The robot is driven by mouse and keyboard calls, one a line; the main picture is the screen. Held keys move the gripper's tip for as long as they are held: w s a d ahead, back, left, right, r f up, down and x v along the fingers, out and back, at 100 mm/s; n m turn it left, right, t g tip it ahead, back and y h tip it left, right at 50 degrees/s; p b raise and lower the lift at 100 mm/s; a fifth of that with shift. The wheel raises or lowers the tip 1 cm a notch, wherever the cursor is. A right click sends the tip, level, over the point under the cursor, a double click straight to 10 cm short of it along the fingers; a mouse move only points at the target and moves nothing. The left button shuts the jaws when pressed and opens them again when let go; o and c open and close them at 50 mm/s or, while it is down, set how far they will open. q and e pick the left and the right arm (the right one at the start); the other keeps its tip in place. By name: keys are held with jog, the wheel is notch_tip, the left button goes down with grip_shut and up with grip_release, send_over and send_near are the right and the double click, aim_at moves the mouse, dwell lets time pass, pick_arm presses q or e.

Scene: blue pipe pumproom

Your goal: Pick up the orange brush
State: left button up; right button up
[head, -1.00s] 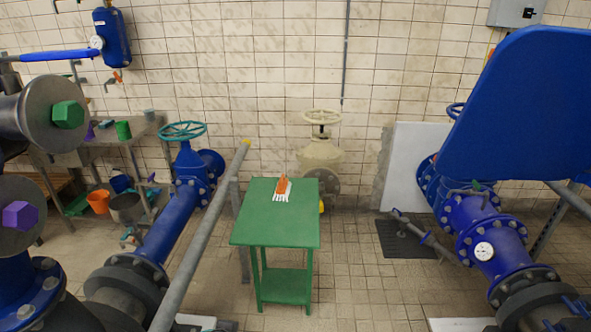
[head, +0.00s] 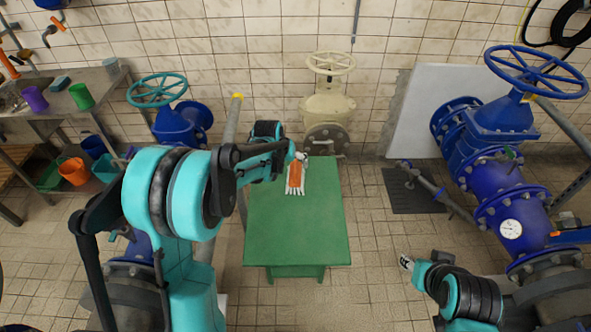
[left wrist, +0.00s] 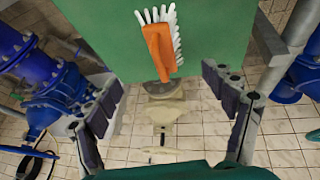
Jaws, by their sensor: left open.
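The orange brush (head: 295,178) with white bristles lies on the far part of the green table (head: 297,235). In the left wrist view the brush (left wrist: 158,48) shows whole, bristles toward the top, handle end toward the gripper. My left gripper (head: 300,156) is over the far end of the table at the brush's handle end, partly hidden by its own arm. In the left wrist view its fingers (left wrist: 163,80) are spread wide and empty, with the brush ahead between them, apart from both. My right gripper (head: 420,262) is low at the right, beside the table; its fingers are too small to judge.
A cream valve (head: 328,105) stands just behind the table. Blue pipes and a valve (head: 500,130) fill the right; another blue valve (head: 180,120) stands left. A grey sloping pipe (head: 232,122) runs close to the table's left side.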

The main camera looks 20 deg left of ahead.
aim_at(291, 176)
pick_arm(q)
jog(key=w+f, duration=0.2)
jog(key=w+f+p, duration=0.1)
jog(key=shift+w+a+f, duration=0.15)
jog(key=shift+a+f, duration=0.2)
jog(key=shift+f, duration=0.05)
jog(key=x, duration=0.3)
jog(key=shift+a+b, duration=0.1)
jog(key=shift+b, duration=0.2)
jog(key=b+x, duration=0.2)
jog(key=x, duration=0.3)
jog(key=shift+f, duration=0.25)
jog(key=shift+r, duration=0.1)
pick_arm(e)
jog(key=shift+s+f, duration=0.2)
jog(key=shift+f, duration=0.1)
pick_arm(q)
jog(key=c, duration=1.3)
pick_arm(e)
jog(key=shift+d, duration=0.1)
